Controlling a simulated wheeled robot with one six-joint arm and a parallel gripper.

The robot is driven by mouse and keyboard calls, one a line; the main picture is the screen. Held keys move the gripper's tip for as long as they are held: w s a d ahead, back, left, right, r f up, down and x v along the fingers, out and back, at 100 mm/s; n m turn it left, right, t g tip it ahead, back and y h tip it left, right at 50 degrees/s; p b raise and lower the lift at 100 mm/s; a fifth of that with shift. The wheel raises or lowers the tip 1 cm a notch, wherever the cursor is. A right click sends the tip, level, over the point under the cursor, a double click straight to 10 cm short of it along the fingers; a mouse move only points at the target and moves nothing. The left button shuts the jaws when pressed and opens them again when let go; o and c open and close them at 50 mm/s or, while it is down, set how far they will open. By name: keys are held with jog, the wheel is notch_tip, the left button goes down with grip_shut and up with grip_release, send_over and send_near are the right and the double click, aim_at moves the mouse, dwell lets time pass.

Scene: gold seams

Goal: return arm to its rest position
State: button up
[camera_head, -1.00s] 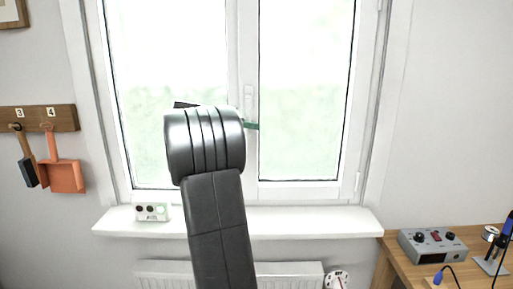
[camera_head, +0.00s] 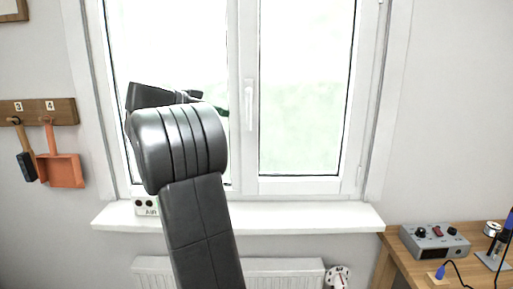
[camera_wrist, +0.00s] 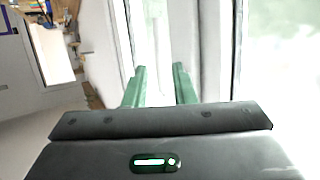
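My arm stands raised in front of the window in the head view, its dark elbow covering part of the left pane. My gripper shows in the wrist view (camera_wrist: 160,76) with its two green fingers apart and nothing seen between them. In the head view only a bit of green finger shows behind the elbow, in front of the left pane. The window handle (camera_head: 249,103) on the middle frame is in plain sight and points down.
A white sill (camera_head: 308,217) runs under the window. A small air monitor (camera_head: 146,207) stands on it, partly hidden by my arm. A radiator (camera_head: 284,272) is below. A wooden desk (camera_head: 402,262) with a grey control box (camera_head: 434,242) is at right. An orange dustpan (camera_head: 61,170) hangs at left.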

aim_at(250, 117)
jog(key=p+x, duration=0.2)
jog(key=x, duration=0.8)
jog(key=shift+w+d, duration=0.15)
jog(key=shift+d, duration=0.1)
jog(key=shift+w+d, duration=0.15)
jog(key=shift+d, duration=0.2)
jog(key=shift+d+f+n+h+p, duration=0.1)
jog(key=shift+d+n+h+p, duration=0.2)
jog(key=shift+h+p, duration=0.25)
